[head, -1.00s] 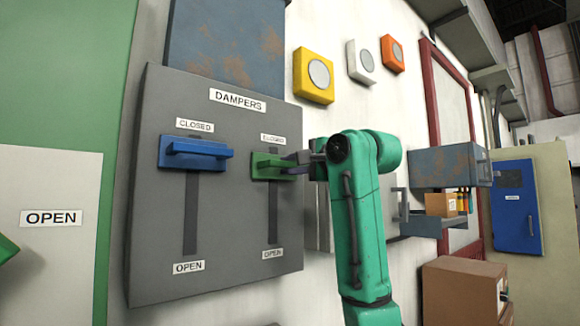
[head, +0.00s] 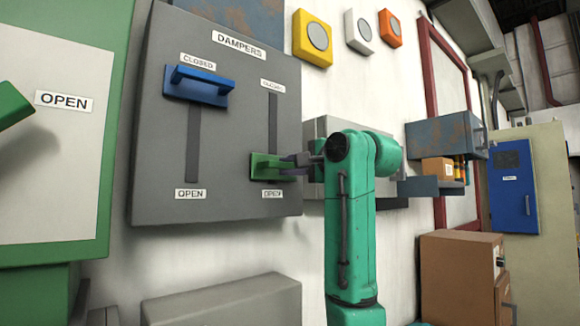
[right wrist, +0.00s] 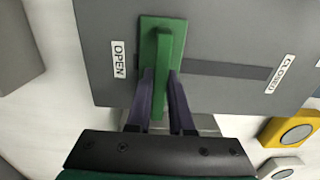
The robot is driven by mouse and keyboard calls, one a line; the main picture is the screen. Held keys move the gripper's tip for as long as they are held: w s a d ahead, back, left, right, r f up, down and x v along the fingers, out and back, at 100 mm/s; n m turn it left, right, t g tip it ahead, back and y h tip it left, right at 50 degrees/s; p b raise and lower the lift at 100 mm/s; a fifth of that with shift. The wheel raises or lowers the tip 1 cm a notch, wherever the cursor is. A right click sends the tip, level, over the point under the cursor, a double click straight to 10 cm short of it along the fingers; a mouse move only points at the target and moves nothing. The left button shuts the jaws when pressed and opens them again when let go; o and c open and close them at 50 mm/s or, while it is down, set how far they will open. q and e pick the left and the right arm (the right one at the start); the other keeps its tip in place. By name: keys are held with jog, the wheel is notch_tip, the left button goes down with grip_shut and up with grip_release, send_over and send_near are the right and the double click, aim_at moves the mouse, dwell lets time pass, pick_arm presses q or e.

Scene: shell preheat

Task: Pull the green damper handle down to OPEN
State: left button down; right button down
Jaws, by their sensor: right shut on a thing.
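The green damper handle (head: 266,165) is at the bottom of the right slot on the grey dampers panel (head: 150,150), just above the OPEN label (head: 272,194). In the right wrist view the green handle (right wrist: 162,62) lies at the OPEN end of its slot, with the CLOSED label (right wrist: 280,75) at the far end. My right gripper (head: 290,164) is shut on the green handle; its two fingers (right wrist: 160,90) lie on either side of the grip bar. My left gripper is not in view.
The blue damper handle (head: 198,86) is at the top of the left slot, by its CLOSED label. Yellow (head: 312,38), white (head: 358,31) and orange (head: 390,29) buttons are on the wall. A grey box (head: 222,300) stands below the panel.

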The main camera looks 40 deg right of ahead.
jog(key=shift+w+f, duration=0.15)
jog(key=shift+f, duration=0.2)
jog(key=c, duration=0.8)
grip_release()
jog(key=shift+c, duration=0.2)
jog(key=shift+o, duration=0.2)
jog(key=shift+w, duration=0.3)
jog(key=s+b, duration=0.5)
jog(key=s, duration=0.9)
jog(key=shift+s+a, duration=0.15)
jog(key=shift+s, duration=0.15)
